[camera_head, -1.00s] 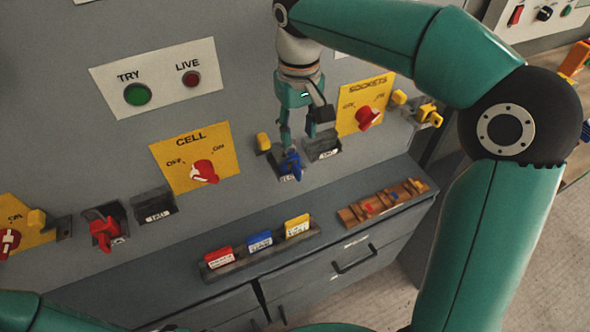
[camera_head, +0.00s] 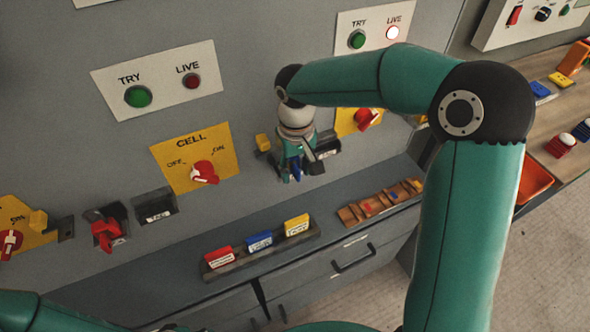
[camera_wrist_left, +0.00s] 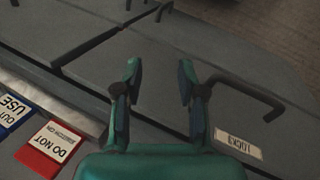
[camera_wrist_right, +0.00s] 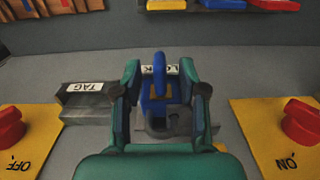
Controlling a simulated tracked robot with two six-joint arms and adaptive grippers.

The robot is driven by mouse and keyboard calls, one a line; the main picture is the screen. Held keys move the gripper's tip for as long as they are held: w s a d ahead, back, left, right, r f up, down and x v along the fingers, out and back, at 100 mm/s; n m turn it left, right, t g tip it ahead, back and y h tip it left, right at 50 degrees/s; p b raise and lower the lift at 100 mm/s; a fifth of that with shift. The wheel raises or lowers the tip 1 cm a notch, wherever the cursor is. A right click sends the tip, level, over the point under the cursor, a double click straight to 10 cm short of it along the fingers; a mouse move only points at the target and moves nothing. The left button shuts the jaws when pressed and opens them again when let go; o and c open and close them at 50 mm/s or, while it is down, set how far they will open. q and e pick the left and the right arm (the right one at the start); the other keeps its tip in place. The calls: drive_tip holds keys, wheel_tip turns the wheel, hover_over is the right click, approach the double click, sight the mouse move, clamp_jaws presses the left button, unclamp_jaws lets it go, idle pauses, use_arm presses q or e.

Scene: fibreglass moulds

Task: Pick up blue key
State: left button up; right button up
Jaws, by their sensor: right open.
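In the head view the right gripper (camera_head: 292,172) points down at the holder.
A dark holder labelled TAG (camera_wrist_right: 85,100) stands beside the key's holder. Yellow plates with red switches (camera_head: 204,172) flank this area. A rack of red, blue and yellow tags (camera_head: 259,241) and a wooden tray (camera_head: 381,203) lie on the ledge below.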

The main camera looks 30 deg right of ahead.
clamp_jaws()
idle(0.4)
